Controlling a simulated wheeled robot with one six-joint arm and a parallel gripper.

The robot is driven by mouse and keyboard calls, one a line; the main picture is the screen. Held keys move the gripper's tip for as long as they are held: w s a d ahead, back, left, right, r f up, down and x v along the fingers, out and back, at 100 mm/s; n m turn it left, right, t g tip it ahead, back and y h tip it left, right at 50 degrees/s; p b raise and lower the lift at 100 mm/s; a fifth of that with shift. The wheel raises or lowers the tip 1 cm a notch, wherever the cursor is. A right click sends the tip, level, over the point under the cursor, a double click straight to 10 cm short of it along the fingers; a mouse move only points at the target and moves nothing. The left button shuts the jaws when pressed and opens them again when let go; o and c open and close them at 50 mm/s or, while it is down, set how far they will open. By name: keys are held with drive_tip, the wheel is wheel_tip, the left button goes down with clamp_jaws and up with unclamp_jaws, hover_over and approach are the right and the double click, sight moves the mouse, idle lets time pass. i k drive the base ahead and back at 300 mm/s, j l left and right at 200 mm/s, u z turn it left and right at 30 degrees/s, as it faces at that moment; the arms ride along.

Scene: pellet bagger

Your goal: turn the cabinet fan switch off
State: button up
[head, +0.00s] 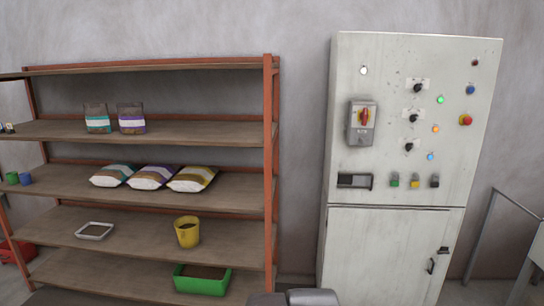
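The pale grey control cabinet (345,225) stands upright at the right against the wall. Its door carries three black rotary switches on pale plates, stacked in a column: the upper switch (417,88), the middle switch (413,118) and the lower switch (409,147). Their labels are too small to read, so I cannot tell which one is the fan switch, nor its setting. My gripper is not in view; only dark parts of my own body show at the bottom edge.
Several lamps and buttons surround the switches, including a red mushroom button (465,120) and a lit green lamp (440,100). An orange shelf rack (270,150) with bags, a yellow bucket (187,233) and a green crate (201,287) stands left. A metal frame (484,235) stands right.

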sight(417, 87)
drive_tip(key=z, duration=1.05)
